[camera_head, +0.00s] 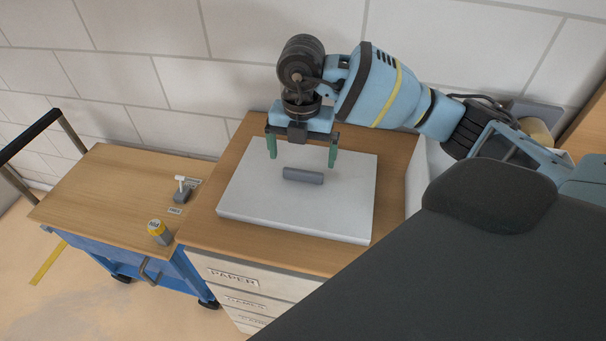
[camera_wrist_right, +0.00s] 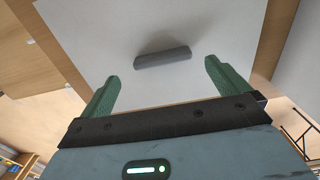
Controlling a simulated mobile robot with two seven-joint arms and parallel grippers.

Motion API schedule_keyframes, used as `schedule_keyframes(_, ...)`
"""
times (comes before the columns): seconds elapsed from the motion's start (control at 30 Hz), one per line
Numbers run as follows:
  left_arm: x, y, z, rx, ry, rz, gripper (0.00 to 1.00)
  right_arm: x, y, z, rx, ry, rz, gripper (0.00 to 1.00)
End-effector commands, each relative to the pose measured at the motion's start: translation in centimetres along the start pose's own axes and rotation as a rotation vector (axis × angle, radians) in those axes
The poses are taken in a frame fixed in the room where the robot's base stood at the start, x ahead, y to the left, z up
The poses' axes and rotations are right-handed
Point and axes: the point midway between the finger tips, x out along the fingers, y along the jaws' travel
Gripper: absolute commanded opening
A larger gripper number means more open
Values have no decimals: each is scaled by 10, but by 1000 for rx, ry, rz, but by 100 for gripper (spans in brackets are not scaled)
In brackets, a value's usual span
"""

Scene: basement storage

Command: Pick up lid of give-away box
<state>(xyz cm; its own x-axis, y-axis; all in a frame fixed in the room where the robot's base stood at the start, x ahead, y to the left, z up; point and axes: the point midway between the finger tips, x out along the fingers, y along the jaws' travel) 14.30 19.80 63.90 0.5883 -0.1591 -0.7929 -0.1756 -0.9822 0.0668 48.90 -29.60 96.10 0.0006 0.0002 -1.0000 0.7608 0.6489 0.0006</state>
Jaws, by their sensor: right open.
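The lid is a flat white rectangular panel (camera_head: 250,208) with a grey bar handle (camera_head: 303,175) at its middle. It lies level over the wooden cabinet top. My right gripper (camera_head: 302,160) is open above the lid, its two green fingers pointing down on either side of the handle's ends, a little behind it in the head view. In the right wrist view, the handle (camera_wrist_right: 163,57) lies beyond the open fingertips (camera_wrist_right: 160,72), with the white lid (camera_wrist_right: 100,45) around it. Nothing is between the fingers. My left gripper does not show. Whatever is under the lid is hidden.
A blue cart (camera_head: 110,195) with a wooden top stands at left, carrying a yellow-capped jar (camera_head: 159,232) and a small grey item with a white top (camera_head: 182,190). Labelled drawers (camera_head: 233,279) are below the lid. A white block wall (camera_head: 180,50) rises close behind.

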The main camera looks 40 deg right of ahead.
Motion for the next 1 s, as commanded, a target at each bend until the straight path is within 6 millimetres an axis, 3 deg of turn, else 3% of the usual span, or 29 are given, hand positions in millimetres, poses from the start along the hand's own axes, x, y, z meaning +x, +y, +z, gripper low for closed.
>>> schedule_keyframes(0.3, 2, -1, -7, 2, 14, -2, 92, 40, -3, -2, 0, 0, -1, 100)
schedule_keyframes(0.57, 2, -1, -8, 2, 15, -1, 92, 44, -3, -2, -1, 0, -1, 100)
schedule_keyframes(0.9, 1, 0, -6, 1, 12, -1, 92, 43, -2, -2, -1, -1, 0, 62)
schedule_keyframes(1.0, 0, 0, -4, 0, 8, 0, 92, 43, -2, -2, -1, -1, 0, 61)
